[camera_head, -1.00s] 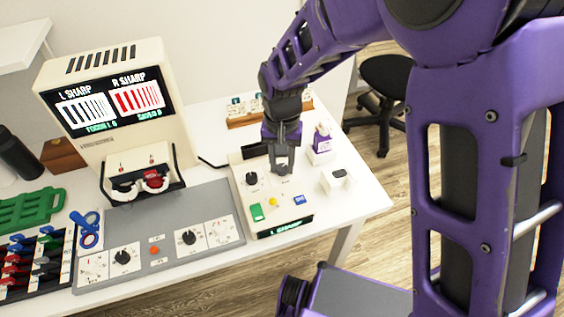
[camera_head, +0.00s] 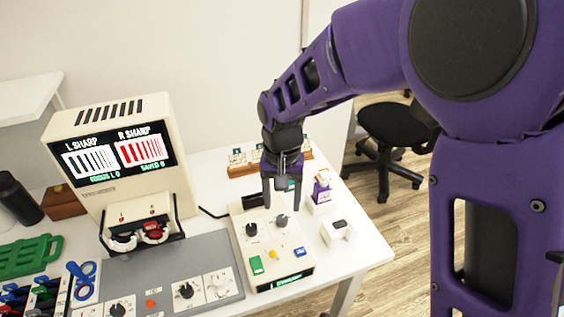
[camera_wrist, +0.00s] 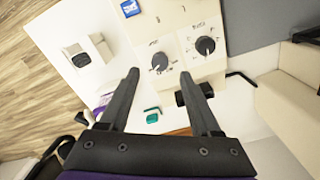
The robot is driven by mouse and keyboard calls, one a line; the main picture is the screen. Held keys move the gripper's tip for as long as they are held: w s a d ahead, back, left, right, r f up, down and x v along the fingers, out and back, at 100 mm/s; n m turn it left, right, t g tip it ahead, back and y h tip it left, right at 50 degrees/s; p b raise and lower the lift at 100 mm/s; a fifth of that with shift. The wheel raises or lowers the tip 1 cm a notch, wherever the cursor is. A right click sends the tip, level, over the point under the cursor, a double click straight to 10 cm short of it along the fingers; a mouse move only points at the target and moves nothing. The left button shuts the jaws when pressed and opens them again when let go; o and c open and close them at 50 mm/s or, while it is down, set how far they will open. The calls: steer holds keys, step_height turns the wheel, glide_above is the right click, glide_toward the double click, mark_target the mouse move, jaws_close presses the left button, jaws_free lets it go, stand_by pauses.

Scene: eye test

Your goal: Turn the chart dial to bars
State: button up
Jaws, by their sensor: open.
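A cream control box (camera_head: 262,262) carries two black dials. The left dial (camera_head: 251,229) and right dial (camera_head: 282,220) also show in the wrist view, as the dial farther right (camera_wrist: 205,46) and the dial between my fingertips (camera_wrist: 159,61). Their labels are too small to read, so I cannot tell which is the chart dial. My gripper (camera_head: 282,207) is open and empty, pointing down just above the right dial, its fingers apart on either side. The monitor screen (camera_head: 118,152) shows striped charts, "L SHARP" white and "R SHARP" red.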

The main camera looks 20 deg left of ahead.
mark_target(282, 218)
step_height(282, 218, up, 12)
steer(key=p, duration=0.1)
steer(key=shift+r, duration=0.15)
